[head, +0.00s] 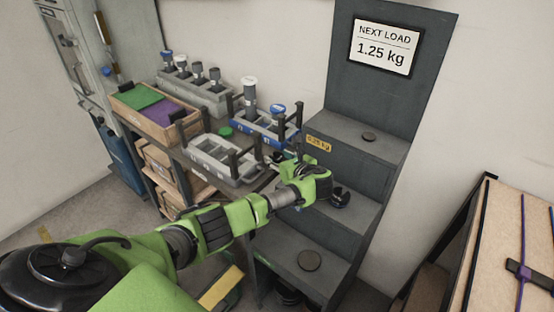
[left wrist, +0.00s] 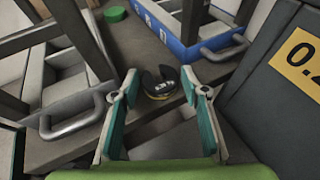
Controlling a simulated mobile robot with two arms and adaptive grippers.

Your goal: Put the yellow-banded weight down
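The yellow-banded weight (left wrist: 160,84) is a dark slotted disc with a pale label and a thin yellow edge low on its near side. It lies on the grey bench top between two trays in the left wrist view. My left gripper (left wrist: 160,88) is open, its teal-padded fingers on either side of the view. The weight shows between and just beyond the fingertips, with a gap on each side. In the head view my left gripper (head: 286,161) is at the bench's right end, beside the stepped stand; I cannot make out the weight clearly there. My right gripper is not in view.
A grey tray (head: 218,166) and a blue tray (head: 262,132) with upright posts and handles crowd the bench. A green disc (head: 225,132) lies behind. The dark stepped stand (head: 372,152) carries a 0.25 kg label (head: 318,143) and a "NEXT LOAD 1.25 kg" sign (head: 384,46).

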